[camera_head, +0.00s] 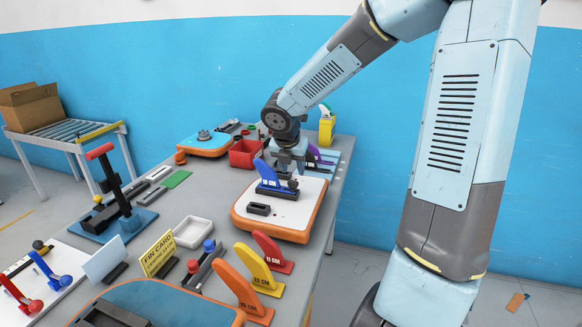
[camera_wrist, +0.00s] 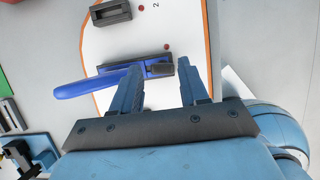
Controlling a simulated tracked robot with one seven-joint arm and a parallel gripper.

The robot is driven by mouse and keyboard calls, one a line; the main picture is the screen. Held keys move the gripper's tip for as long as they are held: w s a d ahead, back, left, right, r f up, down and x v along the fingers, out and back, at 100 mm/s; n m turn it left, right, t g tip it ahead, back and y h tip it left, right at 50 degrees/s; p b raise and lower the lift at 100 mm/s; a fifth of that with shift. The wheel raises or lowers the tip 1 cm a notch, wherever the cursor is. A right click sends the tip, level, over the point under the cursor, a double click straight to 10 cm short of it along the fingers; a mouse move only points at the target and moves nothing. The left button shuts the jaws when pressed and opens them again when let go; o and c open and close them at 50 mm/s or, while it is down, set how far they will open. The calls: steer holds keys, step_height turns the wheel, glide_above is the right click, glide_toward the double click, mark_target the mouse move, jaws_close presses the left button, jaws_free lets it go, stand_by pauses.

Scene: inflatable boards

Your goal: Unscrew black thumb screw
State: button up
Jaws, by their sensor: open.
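A white inflatable board (camera_head: 282,212) with an orange rim lies on the table, and it also shows in the wrist view (camera_wrist: 190,35). A blue fin (camera_head: 265,173) stands on it in a dark mount; in the wrist view the blue fin (camera_wrist: 88,88) extends to the left. A small black piece, apparently the thumb screw (camera_wrist: 159,70), sits at the right end of the fin base. My gripper (camera_wrist: 159,67) is open over that end, with one finger on each side of the screw. Contact cannot be told. In the head view my gripper (camera_head: 291,172) partly hides the screw area.
An empty dark fin box (camera_head: 259,209) is on the same board. A red bin (camera_head: 245,153) and a yellow bottle (camera_head: 327,128) stand behind.

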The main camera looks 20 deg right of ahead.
stand_by(0.3)
steer(key=shift+w+a+m+g+h, duration=0.1)
steer(key=shift+m+g+h, duration=0.45)
steer(key=shift+m, duration=1.45)
steer(key=shift+m+g, duration=0.25)
steer(key=shift+m, duration=0.25)
steer(key=shift+m+g, duration=0.6)
steer(key=shift+m, duration=0.9)
steer(key=shift+w+m+h, duration=0.1)
steer(key=shift+m+h, duration=0.15)
steer(key=shift+m, duration=0.45)
steer(key=shift+m+g, duration=0.8)
steer(key=shift+m, duration=0.5)
